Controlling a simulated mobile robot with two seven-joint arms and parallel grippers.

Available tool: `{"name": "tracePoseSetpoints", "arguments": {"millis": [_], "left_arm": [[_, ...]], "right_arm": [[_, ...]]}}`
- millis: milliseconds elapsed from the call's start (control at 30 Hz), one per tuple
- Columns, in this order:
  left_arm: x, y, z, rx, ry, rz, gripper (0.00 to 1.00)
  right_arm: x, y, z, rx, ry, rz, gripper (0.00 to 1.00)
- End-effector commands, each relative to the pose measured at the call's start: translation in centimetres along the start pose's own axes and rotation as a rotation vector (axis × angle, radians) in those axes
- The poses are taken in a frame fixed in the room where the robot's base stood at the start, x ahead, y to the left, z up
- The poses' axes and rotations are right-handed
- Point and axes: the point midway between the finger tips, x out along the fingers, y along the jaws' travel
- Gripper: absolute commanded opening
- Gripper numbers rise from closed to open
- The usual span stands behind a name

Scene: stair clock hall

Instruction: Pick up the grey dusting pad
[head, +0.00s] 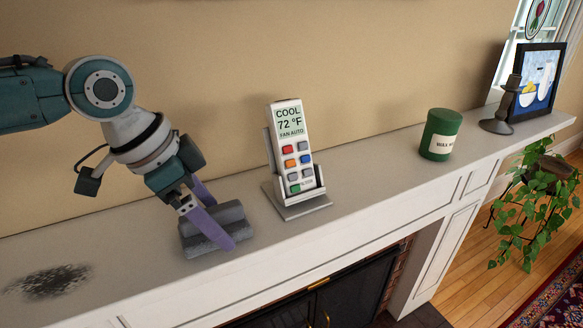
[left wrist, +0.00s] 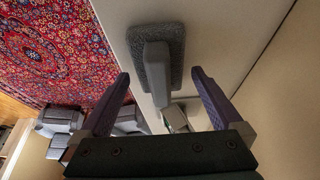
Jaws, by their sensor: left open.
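The grey dusting pad (head: 216,232) lies on the mantel shelf, left of the middle in the head view. It has a flat, speckled base and a smooth raised grip on top. My left gripper (head: 221,218) is over it, fingers pointing down, with one purple finger on the front side and the other partly hidden behind. In the left wrist view the pad (left wrist: 176,40) is ahead of the open gripper (left wrist: 160,75), its raised grip lined up between the two fingers. I cannot tell whether either finger touches it. My right gripper is not in view.
A dark smudge (head: 48,282) marks the mantel (head: 130,262) at left. A remote (head: 293,145) stands in a grey cradle right of the pad. Farther right are a green candle (head: 440,135), a dark candlestick (head: 503,108) and a framed picture (head: 537,80). The wall runs close behind.

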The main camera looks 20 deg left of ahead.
Motion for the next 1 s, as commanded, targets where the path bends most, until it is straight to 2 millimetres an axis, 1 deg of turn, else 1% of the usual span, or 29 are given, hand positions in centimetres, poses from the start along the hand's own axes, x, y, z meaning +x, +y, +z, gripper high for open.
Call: {"name": "tracePoseSetpoints", "arguments": {"millis": [133,167,867,900,1000], "left_arm": [[-0.01,0.00,-0.01,0.000,0.000,0.000,1.00],[-0.01,0.00,-0.02,0.000,0.000,0.000,0.98],[-0.05,0.01,-0.02,0.000,0.001,0.000,0.19],[-0.06,0.00,-0.04,0.000,0.001,0.000,0.16],[-0.06,0.00,-0.04,0.000,0.001,0.000,0.16]], "right_arm": [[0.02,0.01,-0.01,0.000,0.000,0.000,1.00],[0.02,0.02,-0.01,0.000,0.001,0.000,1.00],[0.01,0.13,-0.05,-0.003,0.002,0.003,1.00],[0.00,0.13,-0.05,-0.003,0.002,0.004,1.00],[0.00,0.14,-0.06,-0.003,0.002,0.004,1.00]]}}
